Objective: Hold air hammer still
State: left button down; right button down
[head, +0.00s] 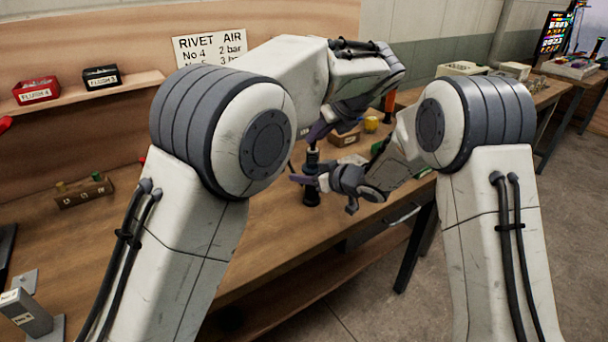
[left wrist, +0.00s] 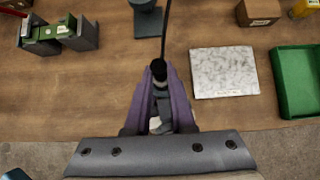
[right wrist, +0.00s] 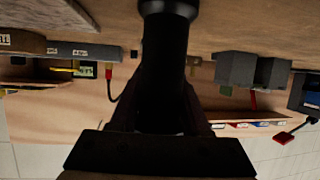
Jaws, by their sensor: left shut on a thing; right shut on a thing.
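The air hammer (head: 312,158) is a dark, upright tool at the front part of the wooden bench. My left gripper (head: 318,132) is shut on its upper part from above. In the left wrist view the purple fingers (left wrist: 160,98) close around the tool's dark top (left wrist: 158,70). My right gripper (head: 308,181) is shut on the tool lower down, from the side. In the right wrist view the black body of the air hammer (right wrist: 164,75) fills the space between the fingers and hides much of them. I cannot tell whether its lower end touches the bench.
A grey-white plate (left wrist: 224,72) and a green tray (left wrist: 297,80) lie to the right on the bench. A small wooden rack (head: 84,191) stands at the left. Red (head: 36,90) and black (head: 101,76) bins sit on the shelf. A thin dark hose (left wrist: 166,30) runs from the tool.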

pick_arm(q)
jog(key=shift+r, duration=0.95)
jog(key=shift+r, duration=1.45)
pick_arm(e)
jog(key=shift+c, duration=1.4)
grip_release()
jog(key=shift+r, duration=0.1)
